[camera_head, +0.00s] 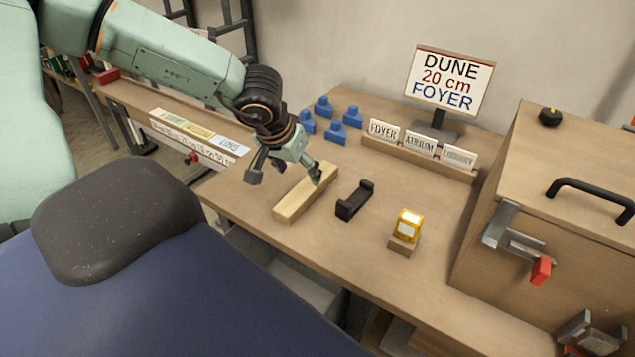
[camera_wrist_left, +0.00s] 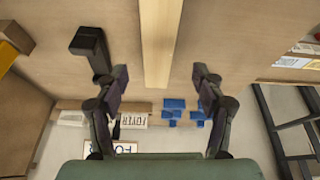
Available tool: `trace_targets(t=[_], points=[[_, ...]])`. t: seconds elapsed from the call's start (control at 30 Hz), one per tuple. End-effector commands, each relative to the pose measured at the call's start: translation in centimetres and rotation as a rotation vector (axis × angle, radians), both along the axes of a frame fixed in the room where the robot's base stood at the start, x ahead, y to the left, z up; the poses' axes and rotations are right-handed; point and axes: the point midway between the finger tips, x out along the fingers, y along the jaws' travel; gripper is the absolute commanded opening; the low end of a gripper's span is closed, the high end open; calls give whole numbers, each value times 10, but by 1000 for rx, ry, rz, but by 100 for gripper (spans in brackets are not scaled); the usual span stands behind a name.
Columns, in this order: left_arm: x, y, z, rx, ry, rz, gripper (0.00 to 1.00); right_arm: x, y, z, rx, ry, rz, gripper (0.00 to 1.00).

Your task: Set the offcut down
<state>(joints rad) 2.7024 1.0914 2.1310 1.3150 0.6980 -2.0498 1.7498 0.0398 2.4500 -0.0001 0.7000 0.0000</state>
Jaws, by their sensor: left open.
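The offcut, a pale wooden bar (camera_head: 299,201), lies flat on the wooden table (camera_head: 330,245). It also shows in the left wrist view (camera_wrist_left: 160,40), running away between my fingers. My left gripper (camera_head: 285,175) is open just over the far part of the bar, one finger on each side. In the left wrist view the fingers (camera_wrist_left: 161,72) stand wide apart with clear gaps to the bar. Whether a fingertip touches the table cannot be told. My right gripper is not in view.
A black cradle (camera_head: 354,201) and a yellow block on a wooden base (camera_head: 405,234) stand right of the bar. Several blue pieces (camera_head: 337,133), a label rack (camera_head: 417,152) and a sign (camera_head: 450,82) are behind. A large latched wooden box (camera_head: 560,180) fills the right.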

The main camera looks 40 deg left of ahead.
Motion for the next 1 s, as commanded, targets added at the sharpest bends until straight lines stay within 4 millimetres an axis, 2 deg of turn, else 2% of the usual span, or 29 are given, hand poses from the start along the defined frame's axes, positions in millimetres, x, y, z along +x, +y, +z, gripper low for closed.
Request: trace_targets(t=[0.17,0.33,0.67,1.0], points=[[-3,-1,-2,20,1,-70,69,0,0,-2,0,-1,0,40],[1,1,-13,26,3,-71,69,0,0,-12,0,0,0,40],[14,1,-31,27,2,-73,69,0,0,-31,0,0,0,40],[35,2,-60,26,3,-74,69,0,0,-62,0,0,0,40]])
